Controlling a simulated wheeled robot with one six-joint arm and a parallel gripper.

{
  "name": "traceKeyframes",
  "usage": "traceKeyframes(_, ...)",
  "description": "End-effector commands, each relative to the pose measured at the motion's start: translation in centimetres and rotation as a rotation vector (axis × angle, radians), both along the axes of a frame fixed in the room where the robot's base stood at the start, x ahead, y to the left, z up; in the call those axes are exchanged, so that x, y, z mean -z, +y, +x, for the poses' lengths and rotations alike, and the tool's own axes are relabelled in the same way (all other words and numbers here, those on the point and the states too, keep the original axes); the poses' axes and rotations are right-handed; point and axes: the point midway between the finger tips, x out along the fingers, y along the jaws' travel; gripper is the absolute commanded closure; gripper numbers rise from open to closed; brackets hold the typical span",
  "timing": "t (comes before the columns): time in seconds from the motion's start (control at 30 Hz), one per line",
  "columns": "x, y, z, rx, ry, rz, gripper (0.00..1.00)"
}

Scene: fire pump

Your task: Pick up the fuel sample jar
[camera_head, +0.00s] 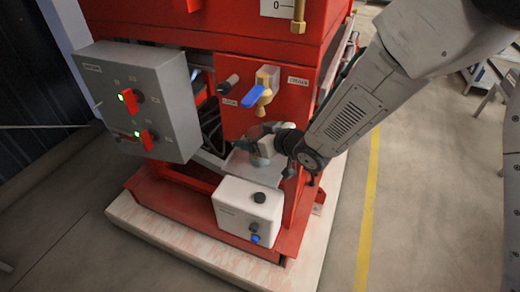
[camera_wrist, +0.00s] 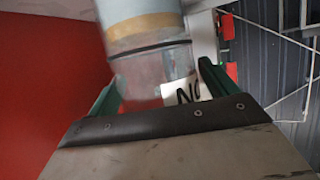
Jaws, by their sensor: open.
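The fuel sample jar (camera_wrist: 150,45) is a clear cylinder with a yellowish band and a dark line around it. It fills the top middle of the wrist view, between or just beyond the green fingertips of my gripper (camera_wrist: 158,85). My gripper is open, with one finger on each side of the jar; whether either touches it I cannot tell. In the head view my gripper (camera_head: 258,143) is over a small grey shelf (camera_head: 252,172), below the brass valve with a blue handle (camera_head: 254,96). The jar is mostly hidden there by my gripper and wrist.
A white box (camera_head: 232,208) with knobs sits below the shelf. A grey control box (camera_head: 165,85) with red switches stands to the left. The red pump housing (camera_head: 225,30) is close behind. Open floor (camera_head: 430,190) with a yellow line lies to the right.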

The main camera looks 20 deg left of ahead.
Motion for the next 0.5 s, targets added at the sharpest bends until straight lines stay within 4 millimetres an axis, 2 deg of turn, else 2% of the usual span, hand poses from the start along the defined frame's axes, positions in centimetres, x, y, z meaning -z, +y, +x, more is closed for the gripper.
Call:
traceKeyframes(0.1,-0.02,-0.03,0.00,0.000,0.000,0.000,0.15)
traceKeyframes(0.13,-0.02,-0.04,-0.01,0.000,0.000,0.000,0.18)
traceKeyframes(0.3,-0.02,-0.05,-0.01,0.000,0.000,0.000,0.65)
traceKeyframes(0.33,-0.02,-0.05,-0.01,0.000,0.000,0.000,0.71)
traceKeyframes(0.5,-0.08,-0.04,0.00,0.001,-0.001,0.001,0.71)
